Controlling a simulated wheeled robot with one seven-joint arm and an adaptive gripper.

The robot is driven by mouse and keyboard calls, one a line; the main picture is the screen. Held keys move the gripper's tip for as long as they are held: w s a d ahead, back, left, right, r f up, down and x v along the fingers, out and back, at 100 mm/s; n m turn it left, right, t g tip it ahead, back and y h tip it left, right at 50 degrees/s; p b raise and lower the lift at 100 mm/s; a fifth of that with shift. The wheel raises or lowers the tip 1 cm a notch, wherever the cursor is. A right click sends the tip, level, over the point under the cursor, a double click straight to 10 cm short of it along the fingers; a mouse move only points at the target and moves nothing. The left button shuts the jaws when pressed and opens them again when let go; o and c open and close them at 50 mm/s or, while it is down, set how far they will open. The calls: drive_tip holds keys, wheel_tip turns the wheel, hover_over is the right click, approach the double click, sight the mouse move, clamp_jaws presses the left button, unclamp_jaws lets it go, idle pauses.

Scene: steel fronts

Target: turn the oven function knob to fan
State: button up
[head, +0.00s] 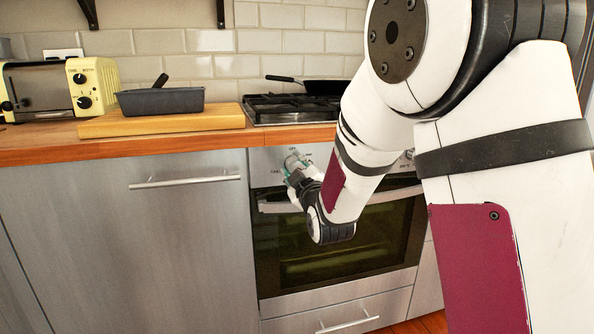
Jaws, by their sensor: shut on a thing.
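The steel oven (335,245) stands under the hob, with a dark glass door and a control strip along its top. My gripper (294,163) is at the left part of this strip, in front of the oven function knob, and is shut on it. The gripper and wrist hide most of the knob, so I cannot tell which way its pointer faces. Small printed labels show around the gripper, above, left and right, but are too small to read surely. Another knob (408,154) shows partly behind my arm at the right of the strip.
The oven door handle (275,206) runs just below my gripper. A black hob (290,108) with a pan (310,85) is above. A wooden board (165,123) bearing a dark loaf tin (160,102) and a yellow toaster (92,86) are on the counter at left.

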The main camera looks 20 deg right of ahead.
drive_tip(key=shift+d+f, duration=0.1)
drive_tip(key=o, duration=1.2)
drive_tip(key=shift+c, duration=0.2)
drive_tip(key=s, duration=0.7)
drive_tip(key=shift+s, duration=0.3)
drive_tip(key=shift+f, duration=0.1)
